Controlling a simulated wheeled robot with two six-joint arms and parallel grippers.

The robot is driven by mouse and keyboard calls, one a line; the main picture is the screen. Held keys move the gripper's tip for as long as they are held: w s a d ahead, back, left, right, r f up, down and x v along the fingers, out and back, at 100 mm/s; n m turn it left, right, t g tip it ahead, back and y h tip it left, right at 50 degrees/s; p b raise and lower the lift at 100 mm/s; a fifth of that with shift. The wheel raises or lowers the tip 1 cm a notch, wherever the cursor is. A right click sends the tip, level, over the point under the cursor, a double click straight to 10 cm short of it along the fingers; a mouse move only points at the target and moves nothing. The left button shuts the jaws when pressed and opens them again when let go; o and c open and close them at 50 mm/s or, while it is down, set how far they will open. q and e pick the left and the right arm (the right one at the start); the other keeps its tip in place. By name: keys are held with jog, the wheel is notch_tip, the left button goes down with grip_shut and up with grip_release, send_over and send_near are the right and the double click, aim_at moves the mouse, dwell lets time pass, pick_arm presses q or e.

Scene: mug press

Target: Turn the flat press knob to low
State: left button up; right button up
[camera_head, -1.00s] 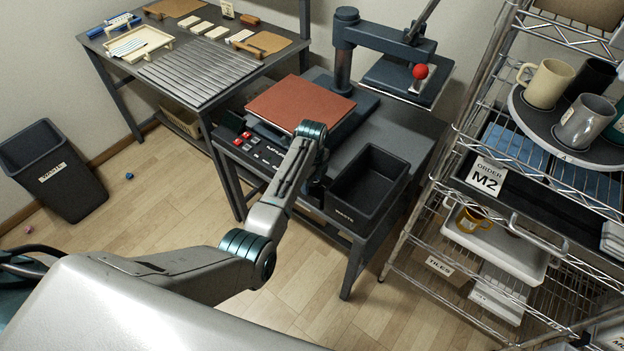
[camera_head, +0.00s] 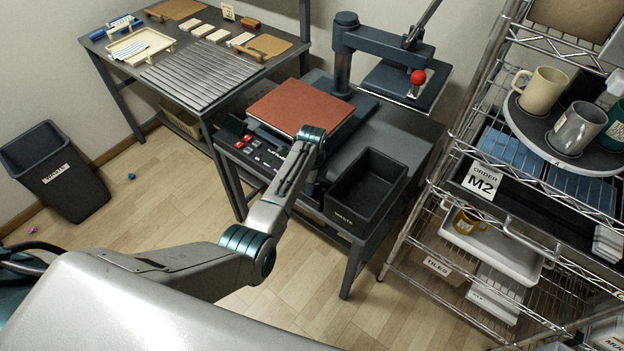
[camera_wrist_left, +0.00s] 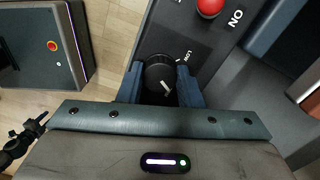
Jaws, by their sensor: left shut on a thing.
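The flat press (camera_head: 342,70) stands on the middle table, with a red-brown pad (camera_head: 268,103) on its lower part. Its control panel (camera_head: 243,148) with red buttons faces the front. In the left wrist view the black round knob (camera_wrist_left: 158,68) sits on the dark panel, with a white pointer line on it. My left gripper (camera_wrist_left: 160,90) is shut on the knob, one blue-grey finger on each side. In the head view my left wrist hides the knob and fingertips. My right gripper is not in view.
A black waste tray (camera_head: 340,205) is on the table close to the right of my left wrist. A red button (camera_wrist_left: 210,7) sits near the knob. A wire shelf (camera_head: 440,190) with mugs stands to the right. Floor in front of the table is clear.

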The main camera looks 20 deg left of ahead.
pick_arm(q)
jog(key=n+p, duration=0.1)
jog(key=n, duration=0.1)
jog(key=n+p, duration=0.1)
jog(key=shift+r+n, duration=0.2)
jog(key=shift+n, duration=0.2)
jog(key=n+p, duration=0.2)
jog(key=n, duration=0.2)
jog(key=shift+n, duration=0.3)
jog(key=n+p, duration=0.1)
jog(key=n, duration=0.3)
jog(key=shift+f, duration=0.1)
jog(key=shift+n+p, duration=0.5)
jog(key=shift+n, duration=1.6)
jog(key=o, duration=1)
